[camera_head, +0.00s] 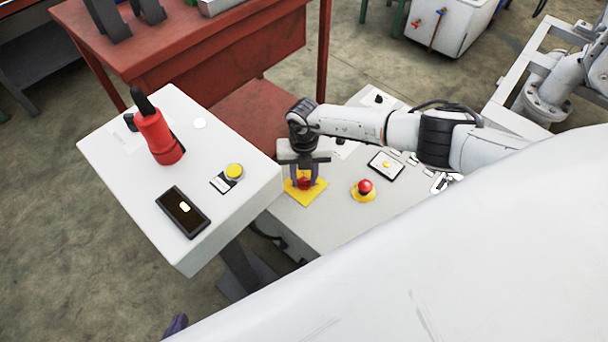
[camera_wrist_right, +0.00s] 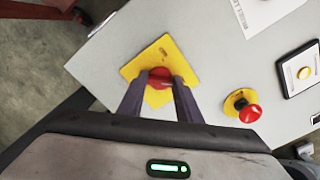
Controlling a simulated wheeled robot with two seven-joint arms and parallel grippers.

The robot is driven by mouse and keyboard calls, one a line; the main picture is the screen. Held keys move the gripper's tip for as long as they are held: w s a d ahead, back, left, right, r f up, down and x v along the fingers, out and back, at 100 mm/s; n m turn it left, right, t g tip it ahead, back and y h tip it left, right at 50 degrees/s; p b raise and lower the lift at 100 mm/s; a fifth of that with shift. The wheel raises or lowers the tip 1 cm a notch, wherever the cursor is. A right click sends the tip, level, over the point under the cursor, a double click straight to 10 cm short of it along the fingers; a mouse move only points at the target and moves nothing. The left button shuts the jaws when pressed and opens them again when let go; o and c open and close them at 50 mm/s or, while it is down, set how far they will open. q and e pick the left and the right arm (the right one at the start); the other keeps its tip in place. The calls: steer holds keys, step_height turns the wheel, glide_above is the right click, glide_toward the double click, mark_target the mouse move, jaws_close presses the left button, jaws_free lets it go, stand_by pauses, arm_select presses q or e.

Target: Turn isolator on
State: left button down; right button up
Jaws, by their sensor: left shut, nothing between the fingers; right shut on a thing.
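The isolator is a red rotary knob (camera_head: 304,183) on a square yellow plate (camera_head: 317,188), set in a light grey panel. In the right wrist view the knob (camera_wrist_right: 160,76) sits between the fingertips, with the yellow plate (camera_wrist_right: 172,50) around it. My right gripper (camera_head: 305,182) points down and is shut on the knob, with a finger on each side. The fingers and palm partly hide the knob and plate. My left gripper (camera_head: 176,324) shows only as a small purple-grey tip at the bottom edge; it is shut and empty.
A red emergency button (camera_head: 365,186) on a yellow base is right of the isolator. A framed yellow button (camera_head: 386,166) lies beyond it. At left, a white pedestal (camera_head: 122,165) carries a red-and-black handle (camera_head: 160,138), a yellow button (camera_head: 234,171) and a dark device (camera_head: 183,212). A red table (camera_head: 190,45) stands behind.

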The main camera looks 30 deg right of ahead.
mark_target(304, 180)
stand_by(0.5)
steer(key=o, duration=1)
steer(key=shift+o, duration=0.2)
step_height(304, 180, up, 10)
steer(key=p, duration=0.3)
steer(key=shift+r, duration=0.2)
